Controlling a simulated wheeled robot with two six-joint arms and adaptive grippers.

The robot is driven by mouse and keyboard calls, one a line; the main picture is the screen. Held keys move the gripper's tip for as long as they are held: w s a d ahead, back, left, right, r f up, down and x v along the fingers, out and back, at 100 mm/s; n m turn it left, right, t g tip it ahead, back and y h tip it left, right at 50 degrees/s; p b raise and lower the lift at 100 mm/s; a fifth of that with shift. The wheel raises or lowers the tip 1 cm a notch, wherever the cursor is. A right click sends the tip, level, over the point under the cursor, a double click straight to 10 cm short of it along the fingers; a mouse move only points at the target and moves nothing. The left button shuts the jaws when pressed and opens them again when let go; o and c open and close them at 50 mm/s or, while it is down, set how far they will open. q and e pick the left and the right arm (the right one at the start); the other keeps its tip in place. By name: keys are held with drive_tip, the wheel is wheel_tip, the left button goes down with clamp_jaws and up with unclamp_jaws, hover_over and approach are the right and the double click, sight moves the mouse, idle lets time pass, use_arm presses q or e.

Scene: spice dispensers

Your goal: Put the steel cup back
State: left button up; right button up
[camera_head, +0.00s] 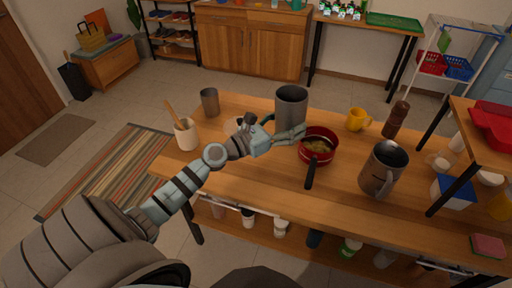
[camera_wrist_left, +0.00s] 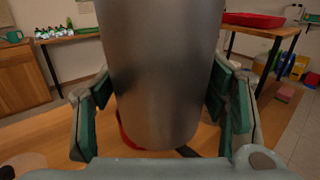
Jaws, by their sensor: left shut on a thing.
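A large steel cup (camera_head: 291,102) is upright behind and left of the red pan, in the grip of my left gripper (camera_head: 284,135). In the left wrist view the cup (camera_wrist_left: 165,75) fills the middle, with a green-padded finger on each side of it. Its rim is out of that view. The red pan shows behind its lower edge, and I cannot tell for certain whether its base touches the table. A smaller steel cup (camera_head: 209,101) stands at the table's far left, and a steel pitcher (camera_head: 383,170) stands on the right. My right gripper is not in view.
The wooden table (camera_head: 255,185) holds a red pan (camera_head: 319,146) with food and a dark handle, a yellow mug (camera_head: 357,119), a brown grinder (camera_head: 396,119) and a utensil crock (camera_head: 186,134). A raised shelf (camera_head: 480,140) blocks the right end. Free room lies front left.

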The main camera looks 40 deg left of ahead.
use_arm(q)
drive_tip(key=w+a+f+n+y, duration=0.1)
drive_tip(key=a+f+n+y, duration=0.3)
drive_tip(key=a+y, duration=0.55)
drive_tip(key=shift+n+t+h, duration=0.3)
drive_tip(key=shift+h, duration=0.65)
drive_tip(key=a+f+b, duration=0.1)
drive_tip(key=f+b, duration=0.5)
drive_tip(key=a+f+b, duration=0.1)
drive_tip(key=f+b, duration=0.6)
drive_tip(key=a+f+b, duration=0.1)
drive_tip(key=f+b, duration=0.6)
drive_tip(key=shift+w+f, duration=0.15)
drive_tip(key=shift+f, duration=0.05)
drive_tip(key=o, duration=1.3)
drive_tip(key=shift+r, duration=0.15)
